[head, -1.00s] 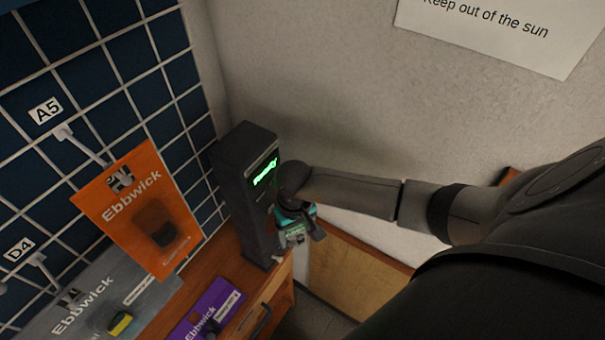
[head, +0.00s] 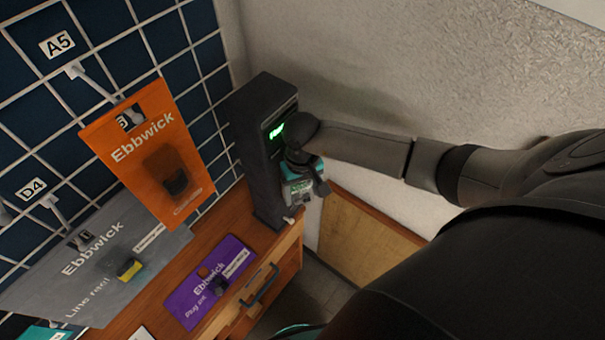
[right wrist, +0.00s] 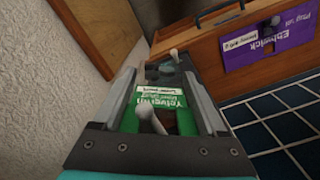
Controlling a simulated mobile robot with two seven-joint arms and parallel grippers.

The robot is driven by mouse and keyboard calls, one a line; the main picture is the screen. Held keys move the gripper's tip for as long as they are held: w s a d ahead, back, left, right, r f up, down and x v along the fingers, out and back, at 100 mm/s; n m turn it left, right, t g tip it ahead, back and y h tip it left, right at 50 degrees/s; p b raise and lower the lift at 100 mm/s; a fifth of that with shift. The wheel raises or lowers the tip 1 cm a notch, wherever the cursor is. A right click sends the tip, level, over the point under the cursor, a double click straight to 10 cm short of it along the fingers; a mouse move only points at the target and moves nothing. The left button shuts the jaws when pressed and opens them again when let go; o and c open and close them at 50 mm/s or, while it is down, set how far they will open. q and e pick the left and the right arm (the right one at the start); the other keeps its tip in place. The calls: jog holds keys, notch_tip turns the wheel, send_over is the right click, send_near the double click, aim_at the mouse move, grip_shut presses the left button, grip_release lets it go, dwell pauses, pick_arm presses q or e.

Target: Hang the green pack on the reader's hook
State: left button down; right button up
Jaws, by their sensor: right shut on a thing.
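The reader (head: 262,165) is a dark upright post with a lit green display, standing on the wooden bench. My right gripper (head: 304,180) is close in front of it, below the display. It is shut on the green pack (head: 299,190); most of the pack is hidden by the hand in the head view. In the right wrist view, the pack's green and white label (right wrist: 162,101) shows between the fingers. A pale round-ended peg (right wrist: 149,120) stands in front of the label; I cannot tell whether the pack is on a hook. My left gripper is out of view.
An orange pack (head: 150,150) hangs on the blue grid wall at A5. A grey pack (head: 100,265) hangs below at D4. A purple pack (head: 208,283) lies on the bench beside the drawer handle (head: 262,286). The pale wall (head: 400,60) is close behind my right arm.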

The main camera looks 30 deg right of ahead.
jog(key=o, duration=1.3)
